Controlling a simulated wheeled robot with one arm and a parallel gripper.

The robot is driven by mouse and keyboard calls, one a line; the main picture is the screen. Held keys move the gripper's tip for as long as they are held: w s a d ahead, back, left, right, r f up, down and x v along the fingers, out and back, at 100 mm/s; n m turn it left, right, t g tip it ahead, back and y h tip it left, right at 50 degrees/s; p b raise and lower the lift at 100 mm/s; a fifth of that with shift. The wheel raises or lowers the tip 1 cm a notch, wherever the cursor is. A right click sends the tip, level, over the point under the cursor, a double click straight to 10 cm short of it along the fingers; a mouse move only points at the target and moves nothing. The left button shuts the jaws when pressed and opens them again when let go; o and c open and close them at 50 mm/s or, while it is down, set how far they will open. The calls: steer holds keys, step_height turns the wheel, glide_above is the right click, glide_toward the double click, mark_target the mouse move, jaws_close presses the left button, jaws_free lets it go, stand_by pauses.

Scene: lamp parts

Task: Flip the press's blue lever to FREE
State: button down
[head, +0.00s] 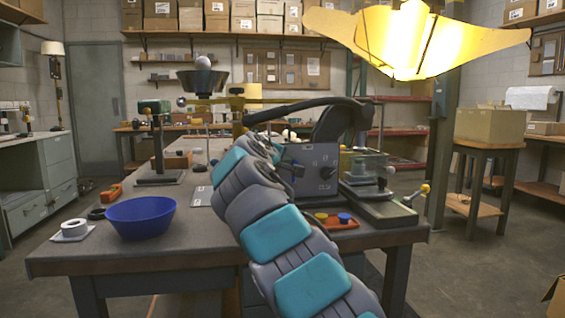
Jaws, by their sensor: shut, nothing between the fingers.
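My gripper is hidden beyond the wrist.
A blue bowl (140,215), a tape roll (74,228) and an orange tool (110,193) lie on the bench's left. An orange tray (336,221) with yellow and blue round pieces is right of my arm. A green-based device (385,209) stands right. A lit yellow shade (415,40) hangs above.

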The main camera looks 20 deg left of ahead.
steer(key=shift+w+d+r+m+g+y+p, duration=0.15)
steer(key=shift+w+d+m+g+y+p, duration=0.1)
steer(key=shift+w+d+m+g+p, duration=0.25)
steer(key=shift+w+d+r+m+g+y+p, duration=0.2)
steer(key=shift+d+m+g+y, duration=0.1)
steer(key=shift+d+m, duration=0.35)
steer(key=shift+w+d+f, duration=0.15)
steer(key=shift+d, duration=0.15)
steer(key=shift+r+p, duration=0.25)
steer(key=shift+p, duration=0.1)
steer(key=a+r+v, duration=0.1)
steer(key=v, duration=1.1)
steer(key=shift+a+r+b, duration=0.3)
steer(key=shift+a+r, duration=0.1)
steer(key=shift+r, duration=0.05)
